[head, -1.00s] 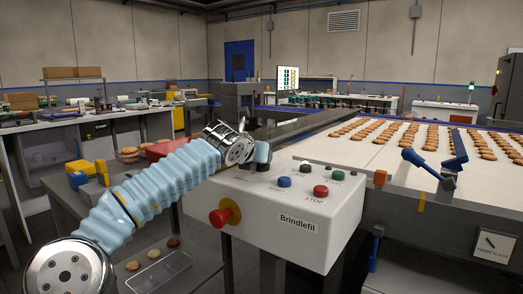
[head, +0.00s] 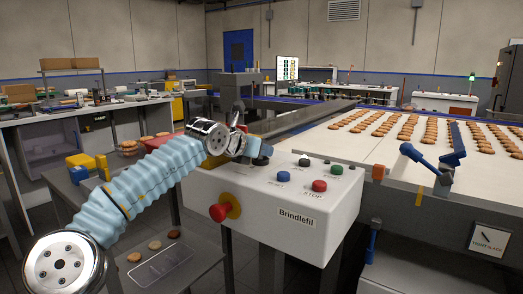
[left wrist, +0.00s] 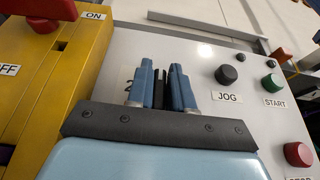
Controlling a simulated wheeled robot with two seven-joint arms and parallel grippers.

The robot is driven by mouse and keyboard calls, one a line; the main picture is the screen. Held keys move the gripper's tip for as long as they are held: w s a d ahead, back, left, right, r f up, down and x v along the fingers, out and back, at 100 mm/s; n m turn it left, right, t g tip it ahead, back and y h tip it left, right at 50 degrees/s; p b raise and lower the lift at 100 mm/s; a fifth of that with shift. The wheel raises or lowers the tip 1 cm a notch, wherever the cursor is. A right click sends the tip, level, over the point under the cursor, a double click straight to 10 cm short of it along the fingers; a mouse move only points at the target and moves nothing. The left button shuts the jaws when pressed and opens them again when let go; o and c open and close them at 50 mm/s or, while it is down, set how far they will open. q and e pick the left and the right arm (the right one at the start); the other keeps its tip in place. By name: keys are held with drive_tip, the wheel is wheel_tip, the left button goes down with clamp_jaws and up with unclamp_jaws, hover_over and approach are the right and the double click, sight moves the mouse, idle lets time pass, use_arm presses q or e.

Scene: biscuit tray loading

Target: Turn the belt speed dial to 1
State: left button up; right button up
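The belt speed dial is not clearly visible. A partly hidden label "2" (left wrist: 130,85) shows on the white control box beside my left fingers, and a narrow dark piece stands between them. I cannot tell if that piece is the dial or finger pads. My left gripper (left wrist: 161,82) has its two blue fingers a small distance apart, low over the box. In the head view, my left gripper (head: 258,150) is at the back left of the control box (head: 262,208), left of the buttons. My right gripper is in neither view.
The black JOG button (left wrist: 227,75), green START button (left wrist: 270,83) and red button (left wrist: 298,154) sit to the fingers' right. A yellow ON/OFF panel (left wrist: 50,75) is on their left. The red emergency stop (head: 219,212) projects from the box front. The biscuit belt (head: 345,150) lies behind.

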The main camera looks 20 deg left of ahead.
use_arm(q)
drive_tip(key=o, duration=0.3)
drive_tip(key=b+v, duration=0.4)
drive_tip(key=v, duration=0.8)
drive_tip(key=shift+s+a, duration=0.2)
drive_tip(key=shift+s, duration=0.1)
drive_tip(key=shift+s+a+r, duration=0.15)
drive_tip(key=shift+s+r, duration=0.15)
drive_tip(key=shift+s, duration=0.15)
